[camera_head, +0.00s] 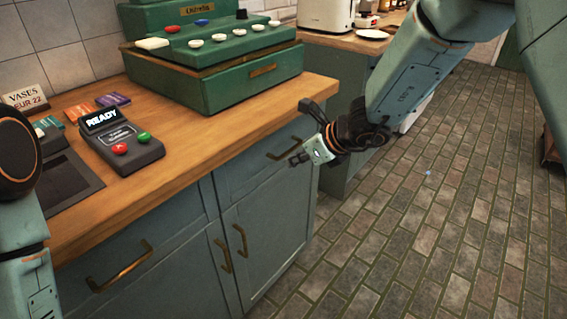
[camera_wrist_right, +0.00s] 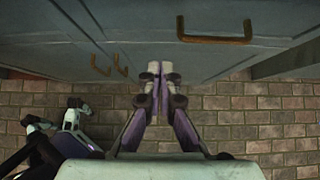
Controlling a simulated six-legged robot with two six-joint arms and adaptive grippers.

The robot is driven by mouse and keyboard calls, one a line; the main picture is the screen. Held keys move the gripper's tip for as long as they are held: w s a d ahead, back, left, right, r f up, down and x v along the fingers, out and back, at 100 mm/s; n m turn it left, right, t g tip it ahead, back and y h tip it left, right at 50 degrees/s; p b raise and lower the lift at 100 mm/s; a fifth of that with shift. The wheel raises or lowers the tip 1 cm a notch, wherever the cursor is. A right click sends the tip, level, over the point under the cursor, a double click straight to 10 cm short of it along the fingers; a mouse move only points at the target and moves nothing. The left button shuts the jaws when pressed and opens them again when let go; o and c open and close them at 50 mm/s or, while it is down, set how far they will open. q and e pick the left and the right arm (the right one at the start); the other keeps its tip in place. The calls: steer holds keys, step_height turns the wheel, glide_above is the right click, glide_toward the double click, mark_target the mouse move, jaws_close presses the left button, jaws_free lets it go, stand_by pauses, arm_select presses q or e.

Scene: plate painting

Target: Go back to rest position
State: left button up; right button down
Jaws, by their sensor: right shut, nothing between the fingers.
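My right gripper (camera_head: 299,160) hangs in front of the counter's right end, below the level of the worktop. In the right wrist view its fingers (camera_wrist_right: 155,72) are together at the tips and hold nothing. It points toward the cabinet front (camera_wrist_right: 130,30), with floor visible below. My left arm (camera_head: 22,240) comes in at the left edge. The left gripper's fingers cannot be made out in the head view. Pale jointed parts, probably of my other gripper, show at the lower left of the right wrist view (camera_wrist_right: 75,125), but their state is unclear.
A wooden counter (camera_head: 215,135) holds a green cash register (camera_head: 210,75) and a card terminal (camera_head: 120,140) reading READY. Brass handles (camera_head: 122,270) stick out from the cabinet front. Brick floor (camera_head: 440,200) lies open to the right. Another counter (camera_head: 350,40) stands behind.

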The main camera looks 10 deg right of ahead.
steer(key=s+d+f+n+g+h, duration=0.2)
steer(key=s+d+f+n+h, duration=0.3)
steer(key=s+n, duration=0.4)
steer(key=s+d+f+n+g+h, duration=0.2)
steer(key=s+d+f+n+h, duration=0.1)
steer(key=s+d+f+n, duration=0.55)
steer(key=s+a+f+n+g, duration=0.1)
steer(key=s+a+f+n, duration=0.1)
steer(key=s, duration=0.6)
steer(key=s+a+f+n+g+y, duration=0.1)
steer(key=s+f+n, duration=0.3)
steer(key=s, duration=0.4)
steer(key=s+a+f+n+g+y, duration=0.1)
steer(key=s+a+f+n, duration=0.2)
steer(key=s, duration=0.5)
steer(key=shift+a+n, duration=0.25)
steer(key=shift+n, duration=0.5)
